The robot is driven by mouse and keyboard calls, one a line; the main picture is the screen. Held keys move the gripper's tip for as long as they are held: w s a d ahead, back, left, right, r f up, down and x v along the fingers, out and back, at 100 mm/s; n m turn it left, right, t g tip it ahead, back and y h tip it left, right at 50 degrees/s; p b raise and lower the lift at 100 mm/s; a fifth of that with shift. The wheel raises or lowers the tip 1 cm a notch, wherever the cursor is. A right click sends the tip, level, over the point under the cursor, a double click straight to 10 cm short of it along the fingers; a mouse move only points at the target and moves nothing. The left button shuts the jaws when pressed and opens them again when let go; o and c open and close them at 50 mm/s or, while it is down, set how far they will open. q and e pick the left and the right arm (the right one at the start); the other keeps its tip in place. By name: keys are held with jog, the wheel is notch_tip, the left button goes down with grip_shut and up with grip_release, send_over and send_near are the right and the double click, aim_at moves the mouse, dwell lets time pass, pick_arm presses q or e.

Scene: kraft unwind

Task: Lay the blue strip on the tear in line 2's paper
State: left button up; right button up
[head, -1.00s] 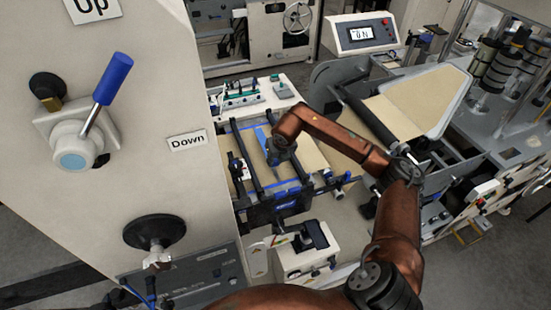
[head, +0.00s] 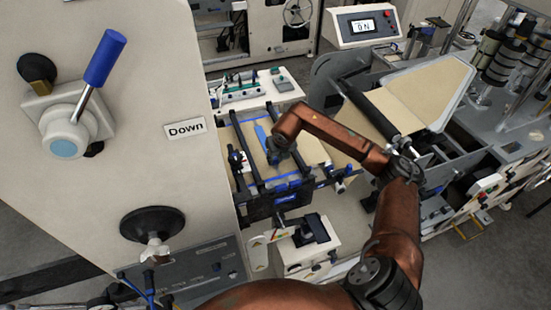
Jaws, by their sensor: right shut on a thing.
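The blue strip (head: 261,131) shows as a narrow blue piece over the tan paper (head: 249,143) in the small framed station at the middle. My right gripper (head: 275,155) reaches in from the right and is shut on the strip at its near end. The wrist hides the fingertips and part of the strip. I cannot tell whether the strip touches the paper. I cannot make out the tear in the paper. My left gripper is not in view.
Dark rails (head: 236,130) cross the station. A roller with paper (head: 418,91) lies at right, and a display box (head: 362,27) stands behind.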

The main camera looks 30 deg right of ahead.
jog(key=shift+f, duration=0.15)
dwell(0.7)
jog(key=o, duration=0.9)
jog(key=shift+c, duration=0.2)
jog(key=v, duration=1.2)
